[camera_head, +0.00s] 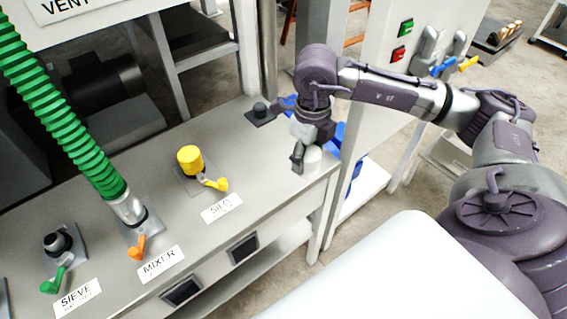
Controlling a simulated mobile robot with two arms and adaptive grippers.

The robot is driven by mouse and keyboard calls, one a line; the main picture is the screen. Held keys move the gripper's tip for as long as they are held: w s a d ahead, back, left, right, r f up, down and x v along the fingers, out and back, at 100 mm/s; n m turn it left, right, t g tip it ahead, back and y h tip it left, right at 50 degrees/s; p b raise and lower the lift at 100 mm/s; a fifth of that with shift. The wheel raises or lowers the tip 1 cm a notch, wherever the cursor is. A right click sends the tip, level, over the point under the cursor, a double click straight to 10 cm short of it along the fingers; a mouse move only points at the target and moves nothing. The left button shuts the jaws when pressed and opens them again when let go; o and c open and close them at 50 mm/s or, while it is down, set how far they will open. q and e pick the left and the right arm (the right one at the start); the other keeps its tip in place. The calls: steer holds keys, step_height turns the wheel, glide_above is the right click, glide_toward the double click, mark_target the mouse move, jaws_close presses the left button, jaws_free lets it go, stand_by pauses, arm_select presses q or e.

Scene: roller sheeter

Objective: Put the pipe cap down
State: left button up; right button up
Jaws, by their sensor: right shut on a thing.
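My right gripper (299,157) is shut on a pale grey-white cylinder, the pipe cap (313,157), at the right end of the grey counter (262,180). The cap is partly hidden by the gripper. It is low over the counter near its front right corner; I cannot tell if it touches the surface. My right arm reaches in from the right. My left gripper is not in view.
A yellow-capped port (190,159) stands behind the SILO label (221,207). A green hose (62,110) joins the MIXER port. The SIEVE port (57,243) is at left. A small dark port (260,111) stands behind my gripper. Bare counter lies left of the cap.

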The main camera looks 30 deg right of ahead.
steer(key=shift+w+d+m, duration=0.2)
steer(key=shift+d+m, duration=0.1)
steer(key=shift+m, duration=0.6)
steer(key=w+f, duration=0.2)
steer(key=w, duration=0.1)
steer(key=w+f+p, duration=0.1)
steer(key=w+f, duration=0.1)
steer(key=w, duration=0.2)
steer(key=w+d+f+p, duration=0.1)
steer(key=w+f, duration=0.1)
steer(key=w, duration=0.2)
steer(key=shift+w+f, duration=0.15)
steer(key=shift+f, duration=0.2)
step_height(320, 180, down, 4)
steer(key=shift+r+p, duration=0.15)
steer(key=shift+p, duration=0.5)
steer(key=shift+f, duration=0.25)
steer(key=shift+f, duration=0.2)
steer(key=o, duration=1.2)
steer(key=shift+c, duration=0.2)
steer(key=shift+r, duration=0.15)
